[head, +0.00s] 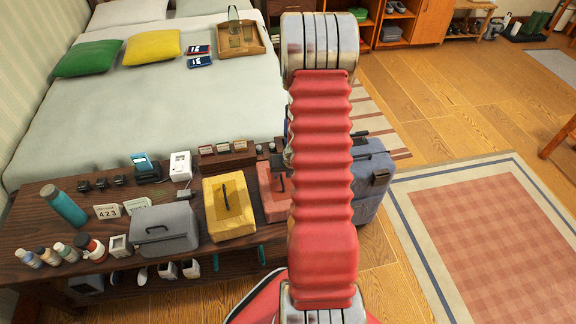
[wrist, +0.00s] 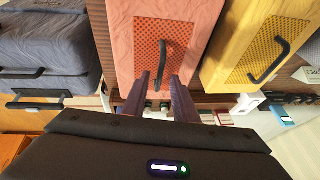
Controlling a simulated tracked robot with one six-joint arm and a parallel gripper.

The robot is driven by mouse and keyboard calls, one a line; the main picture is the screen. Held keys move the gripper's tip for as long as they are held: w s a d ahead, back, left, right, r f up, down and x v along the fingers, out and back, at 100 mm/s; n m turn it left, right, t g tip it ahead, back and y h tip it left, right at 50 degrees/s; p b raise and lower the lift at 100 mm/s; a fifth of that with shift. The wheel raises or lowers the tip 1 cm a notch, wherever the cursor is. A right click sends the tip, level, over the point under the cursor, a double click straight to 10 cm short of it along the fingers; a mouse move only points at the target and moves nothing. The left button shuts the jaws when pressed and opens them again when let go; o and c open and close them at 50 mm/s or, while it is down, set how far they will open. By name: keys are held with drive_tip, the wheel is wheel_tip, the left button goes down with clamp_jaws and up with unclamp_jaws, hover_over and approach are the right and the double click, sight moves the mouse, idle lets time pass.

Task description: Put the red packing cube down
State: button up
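The red packing cube (head: 270,203), coral with a mesh panel and a dark handle, is on the wooden bench beside the yellow packing cube (head: 229,208). My arm hides its right part in the head view. In the wrist view, the red packing cube (wrist: 165,30) fills the upper middle, with its handle pointing toward me. My gripper (wrist: 161,77) has its two fingers apart, one on each side of the handle's near end, with a gap visible between them. I see no finger pressing on the handle. The gripper is hidden behind my arm in the head view.
A grey packing cube (head: 164,229) is left of the yellow one. Small cards, bottles and a teal flask (head: 64,205) crowd the bench's left. A blue-grey suitcase (head: 371,178) stands right of the bench. The bed (head: 150,95) lies behind; a rug (head: 500,230) covers open floor.

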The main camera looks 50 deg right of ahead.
drive_tip(key=v, duration=1)
drive_tip(key=shift+s+r, duration=0.15)
drive_tip(key=shift+r, duration=0.25)
idle(0.4)
drive_tip(key=w+a+r+n+t+h, duration=0.1)
drive_tip(key=w+a+r+h, duration=0.15)
drive_tip(key=r, duration=0.85)
drive_tip(key=w+a+r+n+t+h, duration=0.1)
drive_tip(key=w+a+r+h, duration=0.2)
drive_tip(key=r, duration=0.8)
drive_tip(key=s+a+r+n+y, duration=0.1)
drive_tip(key=s+a+r+y, duration=0.1)
drive_tip(key=s+a, duration=0.3)
drive_tip(key=s+a+r+n+y, duration=0.2)
drive_tip(key=s+a, duration=0.3)
drive_tip(key=a, duration=0.8)
drive_tip(key=s+a+r+n+g+y, duration=0.1)
drive_tip(key=s+a, duration=0.4)
drive_tip(key=a, duration=0.5)
drive_tip(key=shift+r+n+y, duration=0.45)
drive_tip(key=shift+n+y, duration=0.15)
drive_tip(key=shift+y, duration=0.35)
